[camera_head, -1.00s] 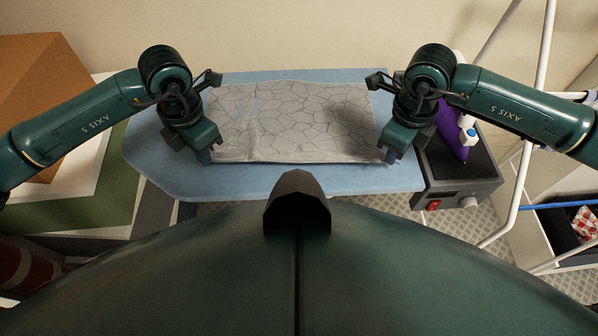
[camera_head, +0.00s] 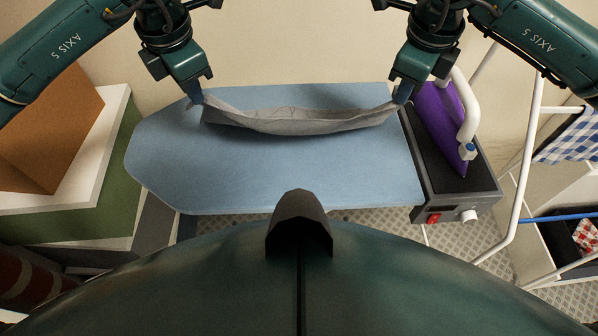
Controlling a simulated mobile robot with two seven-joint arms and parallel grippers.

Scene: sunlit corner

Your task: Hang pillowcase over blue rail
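The grey pillowcase (camera_head: 295,123) hangs between my two grippers above the far part of the ironing board, sagging in the middle, its two upper corners pinched. My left gripper (camera_head: 196,98) is shut on its left corner. My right gripper (camera_head: 402,97) is shut on its right corner. The patterned face seen before is mostly out of sight. The blue rail (camera_head: 560,217) shows at the right edge as part of a white rack, well to the right of and apart from the pillowcase.
The blue ironing board (camera_head: 280,180) is bare in front. A purple iron (camera_head: 440,122) stands on a dark unit (camera_head: 462,185) at its right end. White rack tubes (camera_head: 527,150) and a blue checked cloth (camera_head: 572,140) are at right. Stacked boxes (camera_head: 50,130) stand at left.

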